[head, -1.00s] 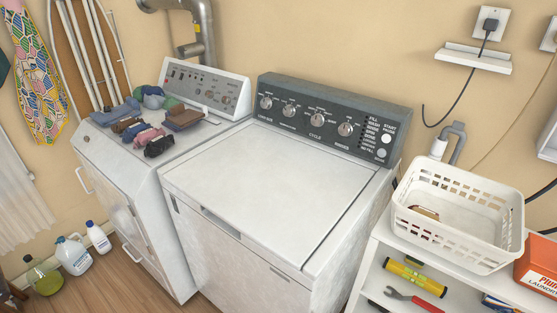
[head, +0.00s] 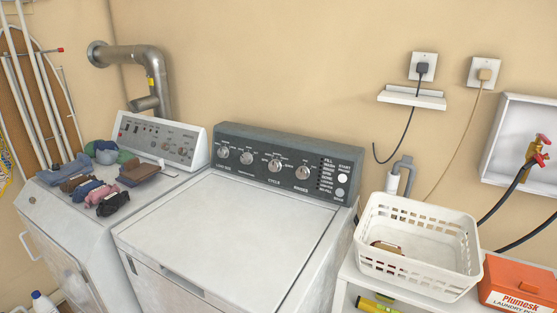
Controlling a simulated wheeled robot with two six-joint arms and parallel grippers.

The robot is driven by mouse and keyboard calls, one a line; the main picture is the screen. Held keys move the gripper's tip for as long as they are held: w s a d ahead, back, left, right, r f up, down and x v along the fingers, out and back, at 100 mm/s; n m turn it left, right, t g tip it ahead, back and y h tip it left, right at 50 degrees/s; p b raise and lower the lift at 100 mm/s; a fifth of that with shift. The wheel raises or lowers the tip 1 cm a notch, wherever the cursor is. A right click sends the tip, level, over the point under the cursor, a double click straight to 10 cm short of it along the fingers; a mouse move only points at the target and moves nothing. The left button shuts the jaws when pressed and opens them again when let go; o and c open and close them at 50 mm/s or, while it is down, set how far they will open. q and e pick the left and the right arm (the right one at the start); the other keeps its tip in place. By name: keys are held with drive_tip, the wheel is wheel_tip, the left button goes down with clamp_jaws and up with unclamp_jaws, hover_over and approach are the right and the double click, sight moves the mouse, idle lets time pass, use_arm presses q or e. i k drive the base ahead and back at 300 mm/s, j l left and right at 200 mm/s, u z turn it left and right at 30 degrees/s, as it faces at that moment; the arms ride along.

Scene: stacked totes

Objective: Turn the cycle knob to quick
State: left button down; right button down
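The washer (head: 225,238) stands in the middle of the head view with its lid shut. Its dark control panel (head: 310,157) runs along the back and carries several silver knobs in a row. The cycle knob (head: 275,165) is the third from the left, above the word CYCLE. The small markings around it are too small to read, so I cannot tell its setting. A round pale start button (head: 343,178) is at the panel's right end. Neither of my grippers is in view.
A dryer (head: 70,215) with folded clothes (head: 100,180) on top stands at the left. At the right, a white basket (head: 420,250) and an orange laundry box (head: 520,285) sit on a shelf unit. The washer lid is clear.

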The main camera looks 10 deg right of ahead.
sight(274, 165)
drive_tip(key=i+j, duration=0.35)
drive_tip(key=j, duration=0.2)
drive_tip(key=j+z, duration=0.1)
drive_tip(key=z, duration=0.3)
drive_tip(key=i+j+z, duration=0.1)
drive_tip(key=z, duration=0.3)
drive_tip(key=j+z, duration=0.1)
drive_tip(key=z, duration=0.3)
